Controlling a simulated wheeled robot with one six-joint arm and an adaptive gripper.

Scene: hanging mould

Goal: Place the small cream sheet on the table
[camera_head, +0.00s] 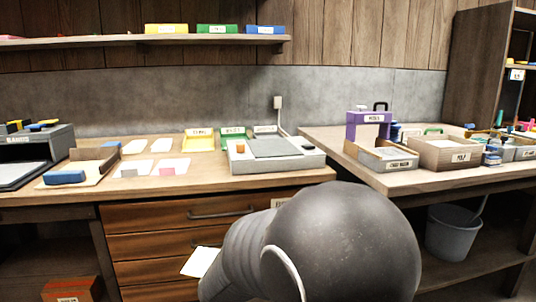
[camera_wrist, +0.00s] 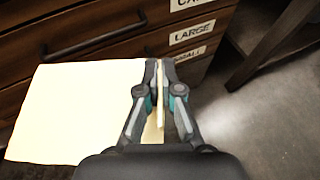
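A cream sheet (camera_wrist: 70,112) is in the wrist view, reaching left from between the fingers of my gripper (camera_wrist: 160,65). The fingers are shut on the sheet's edge. In the head view the sheet (camera_head: 200,262) hangs in front of the wooden drawers, below the tabletop, to the left of my dark arm. My arm hides the gripper there. The table (camera_head: 230,182) holds several white and cream sheets lying flat at its left-middle, among them one white sheet (camera_head: 173,166) under a pink block.
Drawers with a bar handle (camera_head: 222,213) are close to the sheet. A grey flat device (camera_head: 275,150) and yellow and green trays stand on the table. A blue block (camera_head: 65,177) lies at left. A second table at right holds boxes; a grey bucket (camera_head: 452,232) stands below.

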